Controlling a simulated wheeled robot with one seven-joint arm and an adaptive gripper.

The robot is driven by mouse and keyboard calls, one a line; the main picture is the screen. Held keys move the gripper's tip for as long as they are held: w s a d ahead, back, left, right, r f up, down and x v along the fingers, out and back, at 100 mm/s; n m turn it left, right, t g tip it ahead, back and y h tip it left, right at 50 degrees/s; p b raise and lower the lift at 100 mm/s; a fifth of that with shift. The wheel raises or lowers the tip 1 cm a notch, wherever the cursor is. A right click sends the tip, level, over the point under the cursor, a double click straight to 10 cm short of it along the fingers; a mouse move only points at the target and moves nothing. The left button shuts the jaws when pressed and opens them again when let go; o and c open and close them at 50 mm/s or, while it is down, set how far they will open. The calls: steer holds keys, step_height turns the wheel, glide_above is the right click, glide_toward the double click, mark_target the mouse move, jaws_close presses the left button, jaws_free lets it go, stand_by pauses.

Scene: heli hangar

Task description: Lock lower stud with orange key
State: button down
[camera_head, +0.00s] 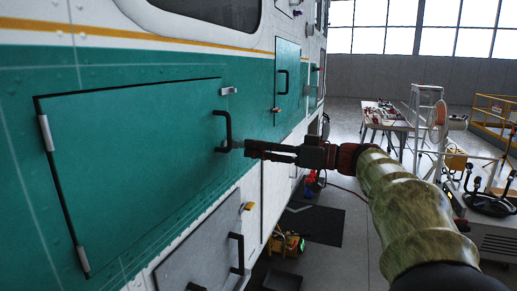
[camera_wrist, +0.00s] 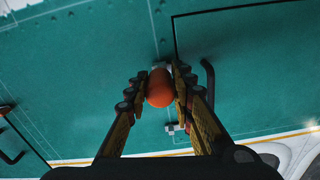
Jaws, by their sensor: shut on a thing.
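My gripper (camera_wrist: 158,90) is shut on the orange key (camera_wrist: 160,88), whose rounded orange head sits between the two fingertips. In the head view my gripper (camera_head: 250,149) reaches the teal side panel just right of the door's black handle (camera_head: 223,132). The lower stud (camera_head: 238,144) is a small grey piece at the fingertips; in the wrist view the key mostly covers it, and I cannot tell how far the key is engaged. The upper stud (camera_head: 228,91) is a light metal latch at the door's upper right corner, and shows in the wrist view (camera_wrist: 174,127).
The teal door (camera_head: 130,150) appears closed, with hinges on its left. A grey lower door (camera_head: 205,250) with black handles and a smaller teal door (camera_head: 288,75) are nearby. A tool table (camera_head: 390,118) and a fan (camera_head: 438,118) stand on the right.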

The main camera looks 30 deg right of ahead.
steer(key=shift+n, duration=0.5)
steer(key=shift+m, duration=0.8)
steer(key=shift+v, duration=3)
